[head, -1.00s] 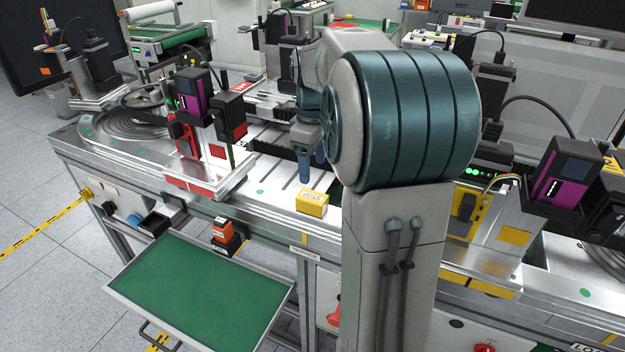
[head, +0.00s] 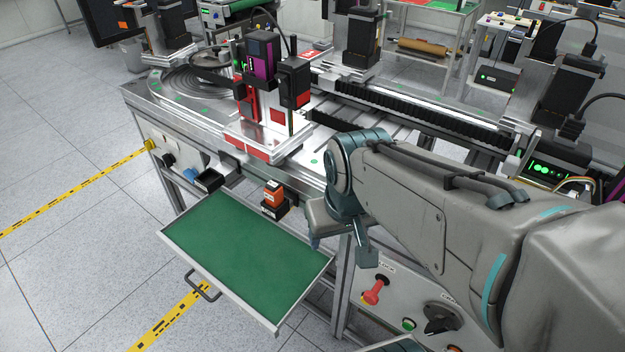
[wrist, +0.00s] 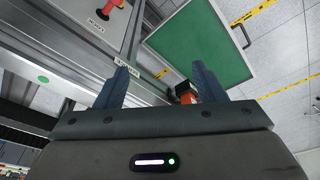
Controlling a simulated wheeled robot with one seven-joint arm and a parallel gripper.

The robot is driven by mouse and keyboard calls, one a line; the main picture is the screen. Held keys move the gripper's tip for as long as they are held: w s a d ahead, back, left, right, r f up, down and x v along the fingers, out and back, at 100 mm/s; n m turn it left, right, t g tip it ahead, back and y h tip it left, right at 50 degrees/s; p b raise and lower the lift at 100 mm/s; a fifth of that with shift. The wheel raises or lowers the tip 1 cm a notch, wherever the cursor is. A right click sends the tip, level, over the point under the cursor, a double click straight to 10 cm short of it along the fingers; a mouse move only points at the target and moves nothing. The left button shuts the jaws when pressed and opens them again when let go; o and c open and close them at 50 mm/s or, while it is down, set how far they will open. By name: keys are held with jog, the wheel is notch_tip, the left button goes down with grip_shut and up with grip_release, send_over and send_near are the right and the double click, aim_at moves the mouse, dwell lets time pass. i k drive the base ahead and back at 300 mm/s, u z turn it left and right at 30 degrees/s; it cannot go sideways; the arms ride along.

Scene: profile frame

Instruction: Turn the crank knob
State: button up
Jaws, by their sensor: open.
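A black rotary knob (head: 440,319), which looks like the crank knob, sits on the front panel at the lower right of the head view. Its label is partly unreadable. A red lever (head: 375,292) is to its left; a red handle also shows at the top of the wrist view (wrist: 105,9). My gripper (head: 341,252) is open and empty, left of and above the knob, in front of the bench edge. In the wrist view the two fingers (wrist: 160,75) are spread with nothing between them. The black knob cannot be made out there.
A green-topped tray (head: 245,312) sticks out from the bench at left of the gripper. An orange and black block (head: 274,195) is mounted at the bench edge. The bench frame post (head: 343,285) stands below the gripper. Grey floor (head: 60,280) is open at the left.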

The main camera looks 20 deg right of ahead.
aim_at(443, 318)
jog(key=u, duration=0.05)
jog(key=k, duration=0.5)
jog(key=z, duration=0.9)
jog(key=i, duration=0.1)
jog(key=u, duration=0.25)
